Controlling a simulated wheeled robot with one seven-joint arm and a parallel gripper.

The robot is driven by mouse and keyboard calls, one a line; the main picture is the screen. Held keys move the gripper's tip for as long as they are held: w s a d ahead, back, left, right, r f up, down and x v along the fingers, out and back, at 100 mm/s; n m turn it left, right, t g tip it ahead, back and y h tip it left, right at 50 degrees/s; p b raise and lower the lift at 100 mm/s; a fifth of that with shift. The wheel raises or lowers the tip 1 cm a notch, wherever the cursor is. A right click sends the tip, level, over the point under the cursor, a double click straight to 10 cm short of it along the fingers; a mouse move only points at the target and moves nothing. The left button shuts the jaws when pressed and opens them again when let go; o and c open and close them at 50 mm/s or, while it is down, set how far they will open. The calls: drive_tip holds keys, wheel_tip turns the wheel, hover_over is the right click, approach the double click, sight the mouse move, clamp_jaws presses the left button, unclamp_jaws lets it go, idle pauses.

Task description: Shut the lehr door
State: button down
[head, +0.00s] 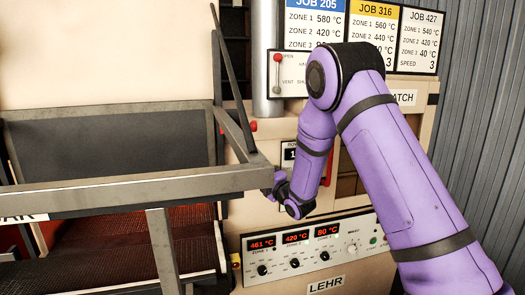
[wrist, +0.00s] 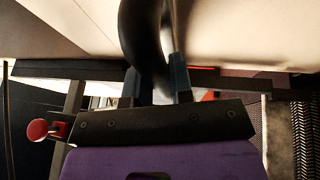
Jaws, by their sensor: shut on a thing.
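The lehr panel (head: 325,284) with its red temperature displays is at the bottom middle of the head view. A dark grey panel (head: 110,140), which looks like the lehr door, stands above a reddish mesh belt at the left. In the wrist view my gripper (wrist: 157,82) has its two fingers on either side of a dark curved bar (wrist: 147,35), which looks like a handle. It is shut on this bar. In the head view my fingertips are hidden behind the end of a grey metal frame, so the grip shows only in the wrist view.
The grey metal frame (head: 130,190) crosses the left side in front of my wrist. Three job cards (head: 372,30) hang at the top right. A corrugated wall (head: 488,130) is at the right.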

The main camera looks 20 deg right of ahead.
wheel_tip(320, 180, down, 16)
drive_tip(key=shift+r, duration=0.15)
idle(0.3)
drive_tip(key=c, duration=1)
unclamp_jaws()
drive_tip(key=v, duration=1)
drive_tip(key=shift+s+d, duration=0.2)
drive_tip(key=shift+s, duration=0.15)
